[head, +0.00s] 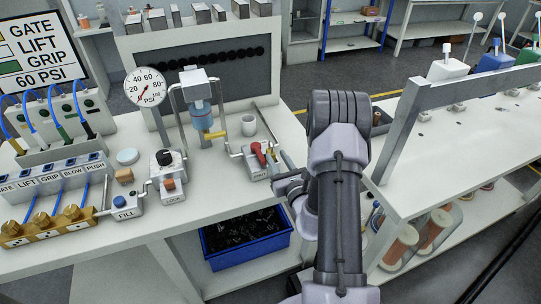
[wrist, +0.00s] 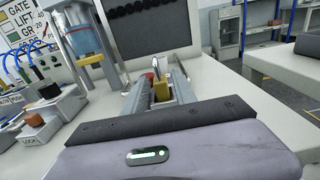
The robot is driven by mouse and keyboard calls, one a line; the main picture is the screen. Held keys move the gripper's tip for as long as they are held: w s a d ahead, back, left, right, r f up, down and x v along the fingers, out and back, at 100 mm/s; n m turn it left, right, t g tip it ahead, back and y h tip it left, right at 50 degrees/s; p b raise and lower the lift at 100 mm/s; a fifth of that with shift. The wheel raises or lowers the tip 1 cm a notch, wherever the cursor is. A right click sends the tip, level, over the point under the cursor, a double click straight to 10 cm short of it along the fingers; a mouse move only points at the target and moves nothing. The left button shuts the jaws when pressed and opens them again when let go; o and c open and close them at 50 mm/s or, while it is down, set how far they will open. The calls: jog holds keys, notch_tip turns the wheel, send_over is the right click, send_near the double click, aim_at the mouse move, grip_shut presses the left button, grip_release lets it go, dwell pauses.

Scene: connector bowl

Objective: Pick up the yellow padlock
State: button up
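The yellow padlock (wrist: 161,91) shows in the wrist view, with a pale metal loop above it. It sits between the two fingers of my gripper (wrist: 160,84), which are spread apart with the padlock in the space between them. I cannot tell whether either finger touches it. In the head view my gripper (head: 283,168) is over the right end of the bench, close beside a small box with a red handle (head: 258,153). I cannot make out the padlock in the head view; my gripper may hide it.
A pressure gauge (head: 147,86) and valve boxes (head: 125,204) are farther left. A blue crate (head: 246,236) is below. A raised rail (head: 455,92) edges the right bench.

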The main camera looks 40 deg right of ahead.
aim_at(272, 151)
jog(key=x, duration=0.5)
jog(key=shift+w+a+r+b, duration=0.1)
jog(key=shift+w+r+b, duration=0.15)
jog(key=shift+b, duration=0.1)
grip_shut()
